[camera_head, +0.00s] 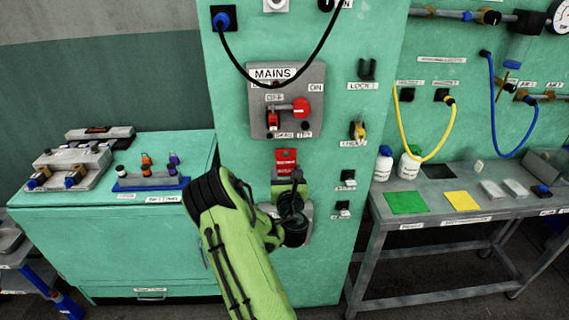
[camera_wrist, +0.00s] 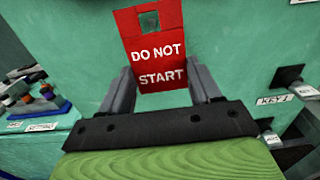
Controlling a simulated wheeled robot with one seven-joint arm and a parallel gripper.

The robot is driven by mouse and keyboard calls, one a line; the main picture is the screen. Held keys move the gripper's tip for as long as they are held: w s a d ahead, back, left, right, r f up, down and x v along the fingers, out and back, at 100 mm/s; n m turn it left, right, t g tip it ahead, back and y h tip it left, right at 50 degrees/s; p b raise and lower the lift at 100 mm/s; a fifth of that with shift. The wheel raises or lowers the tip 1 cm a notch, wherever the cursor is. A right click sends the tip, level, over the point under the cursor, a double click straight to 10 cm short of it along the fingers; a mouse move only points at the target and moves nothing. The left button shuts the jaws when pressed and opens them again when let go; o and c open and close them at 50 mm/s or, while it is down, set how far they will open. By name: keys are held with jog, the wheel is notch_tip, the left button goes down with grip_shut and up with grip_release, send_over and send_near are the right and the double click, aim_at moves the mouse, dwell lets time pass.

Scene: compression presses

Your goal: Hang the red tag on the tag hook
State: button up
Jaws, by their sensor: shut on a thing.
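The red tag (camera_head: 286,158) is upright in front of the green cabinet, below the mains panel. In the wrist view the red tag (camera_wrist: 152,50) reads "DO NOT START" and has a square hole near its top. My gripper (camera_head: 287,181) is shut on the lower part of the tag, and in the wrist view my gripper (camera_wrist: 161,82) has one finger at each side edge. I cannot make out the tag hook clearly; the tag may cover it. Whether the tag touches the cabinet, I cannot tell.
The mains panel (camera_head: 287,100) with a red handle is just above the tag. Key switches (camera_head: 347,180) stick out of the cabinet to the right. A yellow padlock (camera_head: 357,129) hangs higher up. A grey table (camera_head: 445,235) stands at the right and a green bench (camera_head: 60,197) at the left.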

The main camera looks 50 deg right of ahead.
jog(key=shift+b+v, duration=0.9)
jog(key=shift+b, duration=0.1)
jog(key=b+v, duration=0.4)
jog(key=v, duration=0.1)
dwell(0.3)
